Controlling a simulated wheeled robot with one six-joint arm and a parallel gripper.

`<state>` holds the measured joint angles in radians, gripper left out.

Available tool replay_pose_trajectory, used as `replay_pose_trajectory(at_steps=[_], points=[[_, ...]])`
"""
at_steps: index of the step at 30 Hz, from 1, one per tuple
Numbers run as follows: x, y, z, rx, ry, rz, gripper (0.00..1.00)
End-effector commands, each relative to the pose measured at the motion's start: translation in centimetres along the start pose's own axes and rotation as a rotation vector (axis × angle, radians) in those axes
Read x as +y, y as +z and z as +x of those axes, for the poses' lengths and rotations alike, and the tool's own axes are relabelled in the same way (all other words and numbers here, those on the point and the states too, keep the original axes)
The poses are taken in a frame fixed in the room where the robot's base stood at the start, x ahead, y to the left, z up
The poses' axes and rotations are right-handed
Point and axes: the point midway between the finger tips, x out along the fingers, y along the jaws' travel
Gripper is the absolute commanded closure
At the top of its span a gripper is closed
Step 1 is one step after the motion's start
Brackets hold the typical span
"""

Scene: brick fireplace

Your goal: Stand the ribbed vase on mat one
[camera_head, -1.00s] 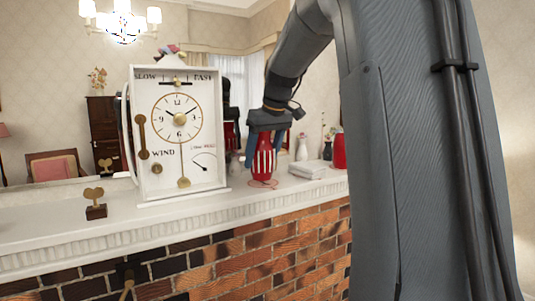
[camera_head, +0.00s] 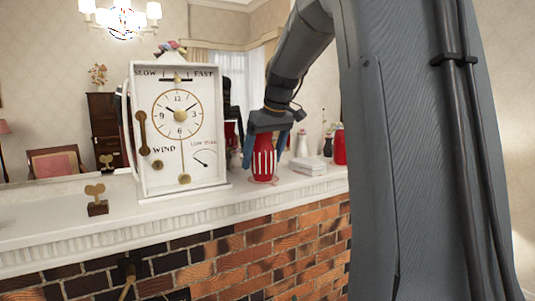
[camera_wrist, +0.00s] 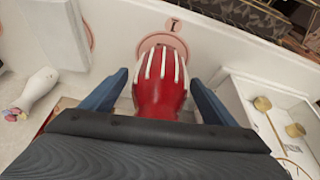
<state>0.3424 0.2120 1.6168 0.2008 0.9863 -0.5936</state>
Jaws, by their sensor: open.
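The ribbed vase (camera_head: 264,162) is red with white ribs. It looks upright on the mantel, its foot over a round pink mat (camera_head: 262,182). In the wrist view the vase (camera_wrist: 160,90) covers part of this mat (camera_wrist: 175,40), whose mark "I" shows beyond it. My gripper (camera_head: 265,160) points down from above with one blue finger on each side of the vase. In the wrist view my gripper (camera_wrist: 160,95) is open, with gaps between both fingers and the vase. The vase's underside is hidden.
A large white clock (camera_head: 180,130) stands close left of the vase. A white box-like stack (camera_head: 309,168) lies to the right, with a white vase (camera_head: 302,145) and a red container (camera_head: 340,150) beyond. A small key-topped block (camera_head: 96,199) stands far left. The mantel's front edge is near.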

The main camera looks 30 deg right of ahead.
Motion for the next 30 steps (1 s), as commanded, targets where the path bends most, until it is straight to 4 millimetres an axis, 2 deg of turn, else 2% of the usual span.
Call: replay_pose_trajectory(at_steps=[5,12,18,24,30], points=[[0.1,-0.2,-2.0,0.004,0.003,0.0,0.2],[0.1,-0.2,-6.9,0.004,0.003,-0.001,0.2],[0.1,-0.1,-10.3,0.002,0.002,0.0,0.2],[0.0,-0.1,-11.9,0.001,0.001,-0.001,0.2],[0.0,-0.1,-12.2,0.0,0.0,-0.001,0.2]])
